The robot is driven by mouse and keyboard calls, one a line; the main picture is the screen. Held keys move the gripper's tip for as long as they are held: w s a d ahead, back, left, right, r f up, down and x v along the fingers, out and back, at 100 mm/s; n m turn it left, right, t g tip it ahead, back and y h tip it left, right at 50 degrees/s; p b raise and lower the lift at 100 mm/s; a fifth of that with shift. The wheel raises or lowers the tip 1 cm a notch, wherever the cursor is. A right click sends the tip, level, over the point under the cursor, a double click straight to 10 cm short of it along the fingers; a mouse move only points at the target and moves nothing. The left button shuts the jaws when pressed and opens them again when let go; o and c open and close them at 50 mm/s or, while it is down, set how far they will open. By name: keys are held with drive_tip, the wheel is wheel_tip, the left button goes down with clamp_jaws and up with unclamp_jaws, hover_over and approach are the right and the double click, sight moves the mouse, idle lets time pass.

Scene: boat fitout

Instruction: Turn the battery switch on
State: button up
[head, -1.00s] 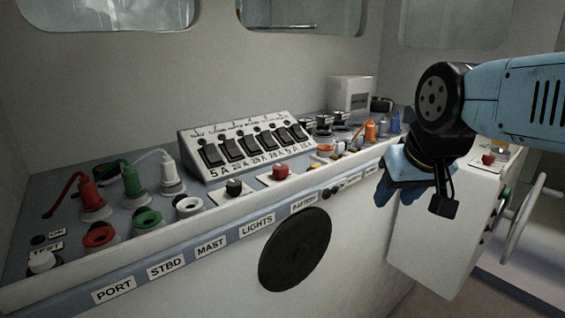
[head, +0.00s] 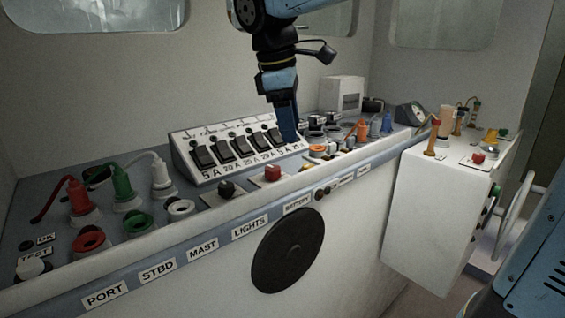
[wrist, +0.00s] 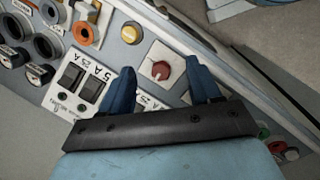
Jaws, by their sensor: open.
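The battery switch is a red knob (head: 272,174) on a white square plate on the console's front strip, above the label that seems to read BATTERY (head: 297,203). In the wrist view the red knob (wrist: 160,70) appears between my two blue fingertips. My gripper (head: 288,132) is open and empty, pointing down. In the head view it stands in front of the right end of the breaker panel, above and behind the knob. I see no contact with the knob. I cannot tell which way the knob is set.
A sloped breaker panel (head: 205,156) with several black rocker switches stands close behind. A black knob (head: 226,189) sits to the left of the red one. Coloured plugs and sockets (head: 128,190) fill the left. A white cabinet (head: 425,215) with a wheel is at right.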

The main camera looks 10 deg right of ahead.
sight(272, 167)
drive_tip(key=w+a+r+n+h, duration=0.25)
drive_tip(key=a+n, duration=0.25)
drive_tip(key=a, duration=0.4)
drive_tip(key=x, duration=1.4)
drive_tip(key=shift+a+f, duration=0.15)
drive_tip(key=shift+f, duration=0.1)
drive_tip(key=shift+c, duration=0.2)
